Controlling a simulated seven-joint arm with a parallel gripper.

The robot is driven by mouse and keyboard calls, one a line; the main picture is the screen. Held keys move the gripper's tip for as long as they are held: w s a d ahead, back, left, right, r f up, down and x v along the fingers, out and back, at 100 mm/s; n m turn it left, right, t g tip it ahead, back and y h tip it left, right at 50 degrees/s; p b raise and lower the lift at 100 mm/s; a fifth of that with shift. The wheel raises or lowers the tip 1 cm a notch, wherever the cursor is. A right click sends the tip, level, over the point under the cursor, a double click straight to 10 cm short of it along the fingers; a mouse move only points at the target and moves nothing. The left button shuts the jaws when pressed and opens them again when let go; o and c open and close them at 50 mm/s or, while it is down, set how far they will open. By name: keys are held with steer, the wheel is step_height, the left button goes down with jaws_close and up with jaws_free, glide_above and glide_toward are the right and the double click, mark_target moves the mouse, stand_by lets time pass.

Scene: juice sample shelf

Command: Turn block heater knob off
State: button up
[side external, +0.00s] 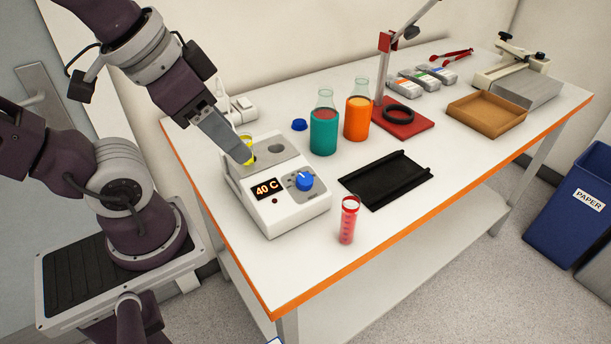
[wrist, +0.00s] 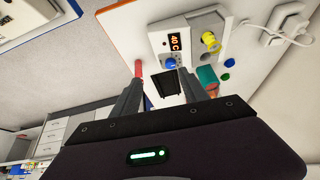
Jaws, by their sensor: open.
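The block heater (side external: 285,207) is a white box on the table, with a lit display (side external: 266,188) reading 40 C. Its blue knob (side external: 304,181) is on the sloped front panel, right of the display. The knob also shows in the wrist view (wrist: 171,63), between and beyond my fingers. A yellow tube (side external: 247,142) stands in the heater's top, partly hidden by my gripper in the side view. My gripper (side external: 243,157) is open and empty. It appears over the heater's rear left in the side view, apart from the knob; its exact height is unclear.
A red tube (side external: 347,222) stands right of the heater, near the table's front edge. A black rack (side external: 387,179) lies farther right. Teal (side external: 324,131) and orange (side external: 357,119) bottles stand behind. A blue cap (side external: 299,125) lies nearby. The front strip of table is mostly clear.

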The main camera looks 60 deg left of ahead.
steer(key=w+f+m+g+y, duration=0.3)
steer(key=w+m, duration=0.4)
steer(key=m, duration=0.5)
steer(key=m+g+y, duration=0.1)
steer(key=m+g, duration=0.1)
steer(key=m, duration=0.8)
glide_toward(305, 178)
steer(key=shift+m, duration=0.4)
steer(key=x, duration=0.8)
steer(key=shift+f, duration=0.35)
jaws_close()
